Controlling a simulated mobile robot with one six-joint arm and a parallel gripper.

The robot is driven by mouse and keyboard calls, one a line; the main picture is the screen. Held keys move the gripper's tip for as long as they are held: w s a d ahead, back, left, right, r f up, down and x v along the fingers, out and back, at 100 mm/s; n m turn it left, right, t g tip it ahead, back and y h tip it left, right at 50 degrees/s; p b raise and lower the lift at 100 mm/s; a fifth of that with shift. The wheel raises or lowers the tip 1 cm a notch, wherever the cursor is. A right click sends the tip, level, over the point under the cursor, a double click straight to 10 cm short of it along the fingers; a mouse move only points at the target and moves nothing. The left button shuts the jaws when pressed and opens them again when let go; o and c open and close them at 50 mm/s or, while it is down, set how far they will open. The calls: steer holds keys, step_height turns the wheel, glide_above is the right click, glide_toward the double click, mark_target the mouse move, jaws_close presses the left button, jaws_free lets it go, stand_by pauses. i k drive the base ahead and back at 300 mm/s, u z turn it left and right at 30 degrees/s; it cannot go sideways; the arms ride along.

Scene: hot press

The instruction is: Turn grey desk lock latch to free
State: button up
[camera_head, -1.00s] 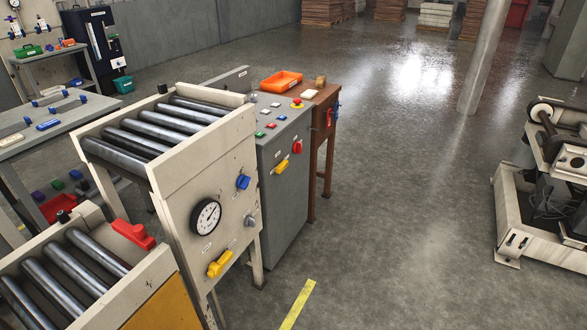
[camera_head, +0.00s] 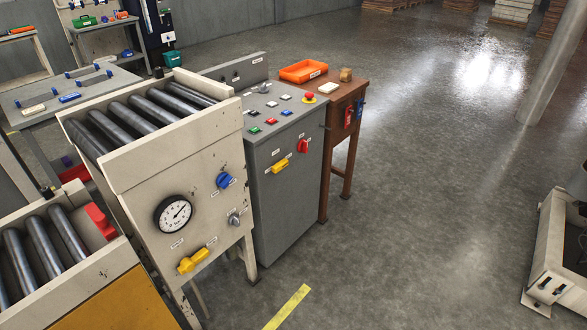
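A grey control desk (camera_head: 286,205) stands in the middle, with a sloping top of coloured buttons. Its front face carries a yellow handle (camera_head: 279,166) and a red handle (camera_head: 303,146), each beside a small white label too small to read. A dark grey knob (camera_head: 265,88) sits at the back of the desk's top. I cannot tell which fitting is the lock latch, nor its setting. My gripper is not in view.
Left of the desk stands a cream roller cabinet (camera_head: 132,172) with a gauge (camera_head: 173,214), a blue knob (camera_head: 224,181) and a yellow handle (camera_head: 193,261). A brown table (camera_head: 342,104) with an orange tray (camera_head: 303,70) adjoins the desk.

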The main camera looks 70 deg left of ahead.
mark_target(281, 164)
steer(key=u, duration=0.05)
steer(key=i, duration=1.1)
steer(key=z, duration=0.55)
steer(key=k, duration=0.15)
steer(key=u, duration=2.9)
steer(key=k, duration=0.15)
steer(key=u, duration=1.55)
